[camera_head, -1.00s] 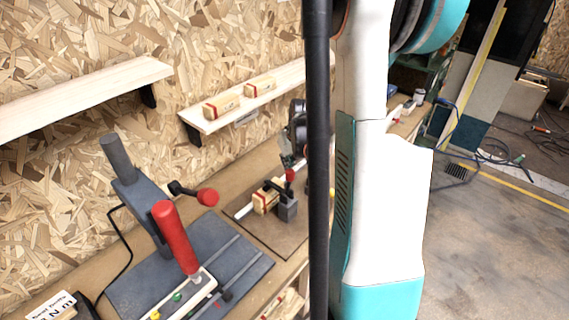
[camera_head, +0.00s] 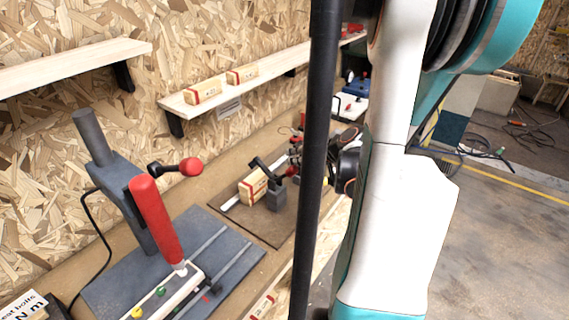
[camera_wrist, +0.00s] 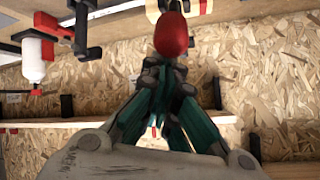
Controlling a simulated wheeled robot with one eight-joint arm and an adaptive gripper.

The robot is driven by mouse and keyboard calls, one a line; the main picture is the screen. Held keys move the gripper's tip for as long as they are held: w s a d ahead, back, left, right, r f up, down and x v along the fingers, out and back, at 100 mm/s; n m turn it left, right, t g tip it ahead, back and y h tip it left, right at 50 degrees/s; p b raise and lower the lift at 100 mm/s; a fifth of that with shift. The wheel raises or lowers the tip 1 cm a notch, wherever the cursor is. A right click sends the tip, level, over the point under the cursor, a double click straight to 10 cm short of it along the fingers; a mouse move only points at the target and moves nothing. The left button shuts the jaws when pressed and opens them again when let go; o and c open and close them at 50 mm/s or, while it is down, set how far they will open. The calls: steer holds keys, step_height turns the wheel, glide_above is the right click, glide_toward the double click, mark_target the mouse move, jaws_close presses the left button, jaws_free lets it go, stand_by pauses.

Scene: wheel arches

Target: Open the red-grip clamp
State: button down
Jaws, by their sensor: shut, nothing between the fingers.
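The clamp (camera_head: 276,197) is a dark grey block on a brown board, with a black hold-down arm (camera_head: 263,171) and a red grip (camera_head: 290,171). The arm slants upward, its free end raised above the wooden block (camera_head: 252,187). The red grip points to the right, low beside my gripper. In the wrist view the red grip (camera_wrist: 171,35) lies just beyond the fingertips. My gripper (camera_wrist: 165,72) is shut and empty, its teal fingers together; whether they touch the grip I cannot tell. In the head view a black post partly hides my wrist.
A press with a red handle (camera_head: 156,220) and a red-knobbed lever (camera_head: 189,167) stands on a grey plate nearer the camera. A shelf with two wooden blocks (camera_head: 204,90) hangs on the chipboard wall behind. Further tools stand along the bench.

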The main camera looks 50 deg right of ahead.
steer(key=s+f+t+b, duration=0.1)
steer(key=s+f+b, duration=0.6)
steer(key=f+b, duration=0.4)
steer(key=shift+s+d+f+t+b, duration=0.25)
steer(key=shift+f+t+b, duration=0.15)
steer(key=shift+b, duration=0.55)
steer(key=shift+w, duration=0.1)
